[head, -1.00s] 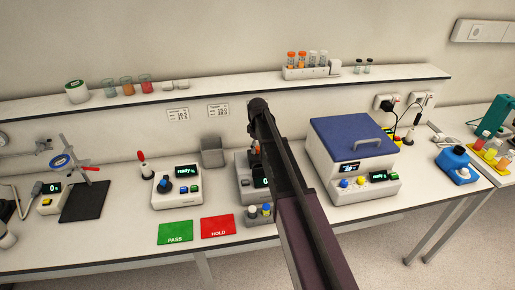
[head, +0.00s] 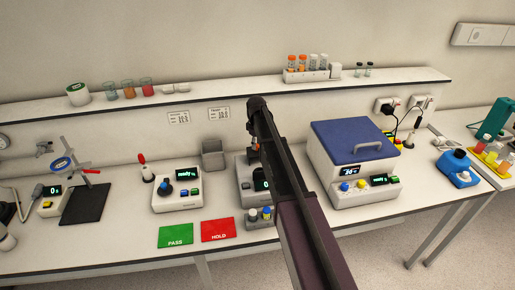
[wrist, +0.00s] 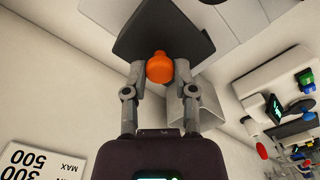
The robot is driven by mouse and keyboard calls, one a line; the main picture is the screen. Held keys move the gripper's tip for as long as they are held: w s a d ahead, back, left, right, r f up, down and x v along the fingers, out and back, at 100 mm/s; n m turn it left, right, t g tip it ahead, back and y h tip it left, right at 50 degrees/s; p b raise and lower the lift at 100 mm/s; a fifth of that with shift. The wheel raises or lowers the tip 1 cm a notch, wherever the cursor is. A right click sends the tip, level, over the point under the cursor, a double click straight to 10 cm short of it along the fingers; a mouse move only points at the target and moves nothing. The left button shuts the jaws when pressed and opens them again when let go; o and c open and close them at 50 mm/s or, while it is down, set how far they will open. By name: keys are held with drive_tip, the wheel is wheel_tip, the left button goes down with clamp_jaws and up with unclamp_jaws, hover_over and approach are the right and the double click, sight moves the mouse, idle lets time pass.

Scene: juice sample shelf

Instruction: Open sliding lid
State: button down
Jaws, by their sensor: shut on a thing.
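In the wrist view my gripper (wrist: 160,70) is shut on an orange knob (wrist: 159,68), one finger on each side of it. A dark grey plate (wrist: 165,28) lies right behind the knob; I cannot tell whether it is the sliding lid or how far it stands open. In the head view my arm crosses the middle and hides most of my gripper and much of a grey instrument (head: 246,190) with a lit display. A small bit of orange shows beside the arm above that instrument.
A grey bin (head: 213,156) stands just left of the grey instrument. A white box with a blue lid (head: 352,140) stands close on the right. A shelf (head: 215,98) runs behind.

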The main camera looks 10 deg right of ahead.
drive_tip(key=shift+c, duration=2.1)
unclamp_jaws()
drive_tip(key=shift+s, duration=0.15)
